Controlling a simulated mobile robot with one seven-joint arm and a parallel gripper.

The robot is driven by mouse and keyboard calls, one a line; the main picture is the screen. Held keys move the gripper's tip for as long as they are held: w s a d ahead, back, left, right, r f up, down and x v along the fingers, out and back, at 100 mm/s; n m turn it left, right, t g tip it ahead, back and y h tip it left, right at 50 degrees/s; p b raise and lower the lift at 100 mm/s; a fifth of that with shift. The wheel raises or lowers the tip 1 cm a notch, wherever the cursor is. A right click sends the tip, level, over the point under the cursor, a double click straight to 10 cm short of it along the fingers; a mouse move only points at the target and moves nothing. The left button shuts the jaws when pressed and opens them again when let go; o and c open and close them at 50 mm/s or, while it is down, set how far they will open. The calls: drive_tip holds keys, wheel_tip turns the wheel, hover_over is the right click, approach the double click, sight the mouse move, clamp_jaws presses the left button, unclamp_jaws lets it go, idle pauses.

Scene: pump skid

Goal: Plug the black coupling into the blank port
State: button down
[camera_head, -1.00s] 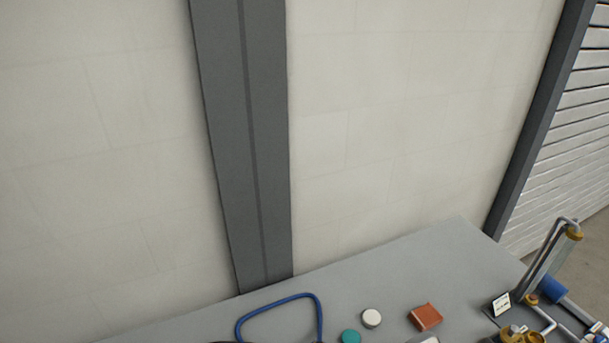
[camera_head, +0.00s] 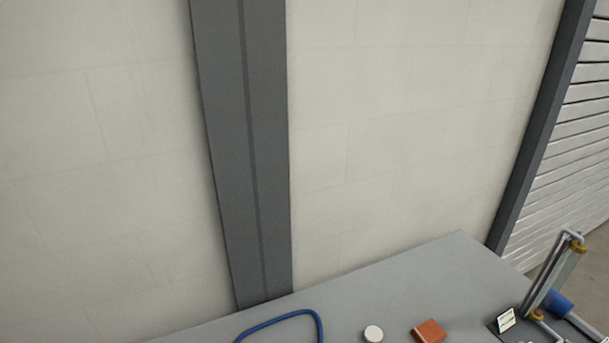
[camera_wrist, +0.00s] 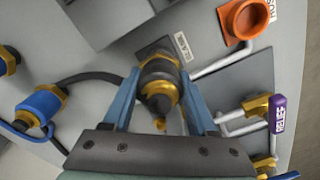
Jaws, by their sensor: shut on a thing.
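The black coupling (camera_wrist: 159,76), with brass-coloured parts at its ends, is between the two blue fingers of my gripper (camera_wrist: 160,73) in the wrist view. My gripper is shut on it. A black hose (camera_wrist: 92,77) runs from the left to behind the left finger; I cannot see where it ends. Just beyond the coupling is a small white label (camera_wrist: 183,46) on a grey surface. I cannot pick out the blank port for certain, and the coupling and fingers hide what is behind them. The head view does not show my gripper or the coupling.
In the wrist view, a blue fitting (camera_wrist: 40,104) is at left, an orange square-flanged part (camera_wrist: 243,20) at upper right, and a purple-tagged valve (camera_wrist: 277,113) at right. The head view shows a blue hose (camera_head: 284,319), white disc (camera_head: 373,333) and red-brown block (camera_head: 430,331) on the grey bench.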

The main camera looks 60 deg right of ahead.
drive_tip(key=shift+f+b, duration=0.45)
drive_tip(key=shift+f, duration=0.25)
drive_tip(key=shift+c, duration=0.6)
unclamp_jaws()
wheel_tip(320, 180, up, 13)
drive_tip(key=shift+b, duration=0.5)
